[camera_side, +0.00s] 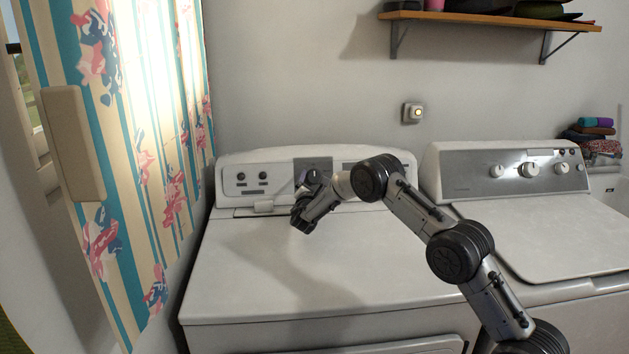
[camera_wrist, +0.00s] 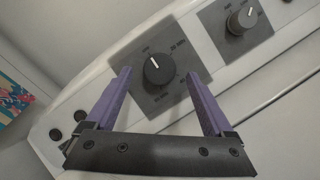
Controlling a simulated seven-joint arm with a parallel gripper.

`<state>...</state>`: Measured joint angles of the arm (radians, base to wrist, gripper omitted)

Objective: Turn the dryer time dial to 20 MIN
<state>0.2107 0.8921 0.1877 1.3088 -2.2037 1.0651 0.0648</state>
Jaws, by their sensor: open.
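The dryer time dial (camera_wrist: 158,70) is a round black knob on a grey plate with printed marks, seen in the wrist view. In the side view my gripper (camera_side: 308,178) is at the control panel (camera_side: 232,177) of the left machine, and my arm hides the dial there.
A second dark knob (camera_wrist: 241,20) sits right of the dial in the wrist view. Small black buttons (camera_wrist: 68,124) lie lower left. The machine's white top (camera_side: 260,280) is clear. Another machine (camera_side: 540,235) stands to the right, a striped curtain (camera_side: 150,150) to the left.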

